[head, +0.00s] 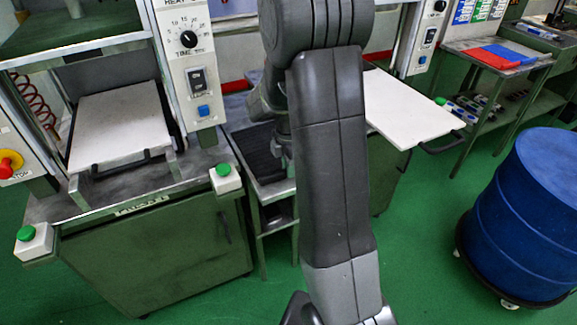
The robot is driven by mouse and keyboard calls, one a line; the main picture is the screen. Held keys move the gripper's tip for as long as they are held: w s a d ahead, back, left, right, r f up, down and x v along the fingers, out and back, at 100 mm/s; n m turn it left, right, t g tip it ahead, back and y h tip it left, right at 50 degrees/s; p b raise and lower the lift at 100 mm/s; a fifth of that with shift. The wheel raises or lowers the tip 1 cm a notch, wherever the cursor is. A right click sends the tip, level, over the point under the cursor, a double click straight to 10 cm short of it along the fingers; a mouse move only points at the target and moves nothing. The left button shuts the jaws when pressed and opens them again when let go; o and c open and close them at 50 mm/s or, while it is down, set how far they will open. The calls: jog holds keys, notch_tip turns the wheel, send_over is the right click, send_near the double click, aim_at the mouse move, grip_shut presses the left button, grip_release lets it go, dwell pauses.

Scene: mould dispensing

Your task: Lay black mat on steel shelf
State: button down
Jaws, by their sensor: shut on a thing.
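The black mat (262,152) is a dark, flat, ribbed piece at the steel shelf (274,188) between the two presses. It appears to lie within the shelf's pale rim, but I cannot tell whether it rests fully flat. My gripper (284,148) is at the mat's right side, shut on it. My own arm hides most of the gripper, its fingertips and the right part of the mat and shelf.
The left press has a white plate (121,127) and green buttons (223,170) at its front. Another white plate (410,107) juts out at right. A blue drum (527,215) stands at the right. A side table (497,54) holds red and blue pieces. Green floor is free between.

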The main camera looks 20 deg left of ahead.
jog(key=shift+f, duration=0.2)
jog(key=c, duration=1.4)
grip_release()
jog(key=shift+r, duration=0.15)
notch_tip(320, 180, up, 12)
jog(key=shift+r+p, duration=0.1)
jog(key=shift+p, duration=0.4)
